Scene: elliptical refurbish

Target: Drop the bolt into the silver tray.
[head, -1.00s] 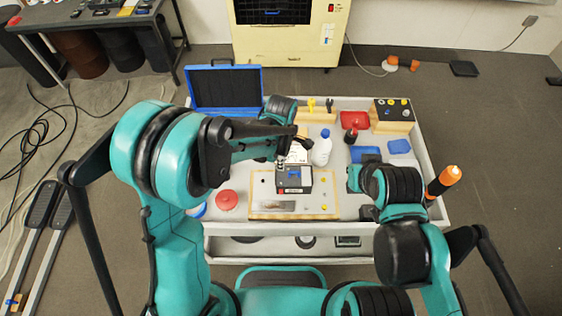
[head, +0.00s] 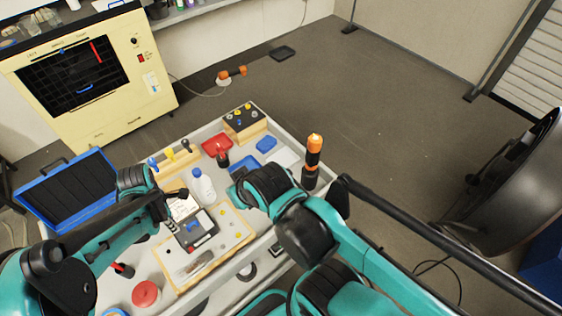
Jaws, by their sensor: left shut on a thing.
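My left gripper (head: 172,225) reaches in from the left and is shut just beside the black box on the wooden board. The bolt is too small or hidden to make out between its fingers. A small silver, shallow rectangular piece (head: 198,265), which looks like the silver tray, lies on the near part of the wooden board (head: 228,249), a short way below the gripper in the picture. The black box (head: 203,238) with a blue mark stands between them. My right arm is folded over the right side of the cart; its fingers are hidden.
A white bottle (head: 203,188) stands behind the board. A red round container (head: 146,294) is at the near left. An open blue case (head: 70,190) is at far left. An orange-topped black cylinder (head: 312,160) stands at the right edge. Red (head: 216,145) and blue bins sit behind.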

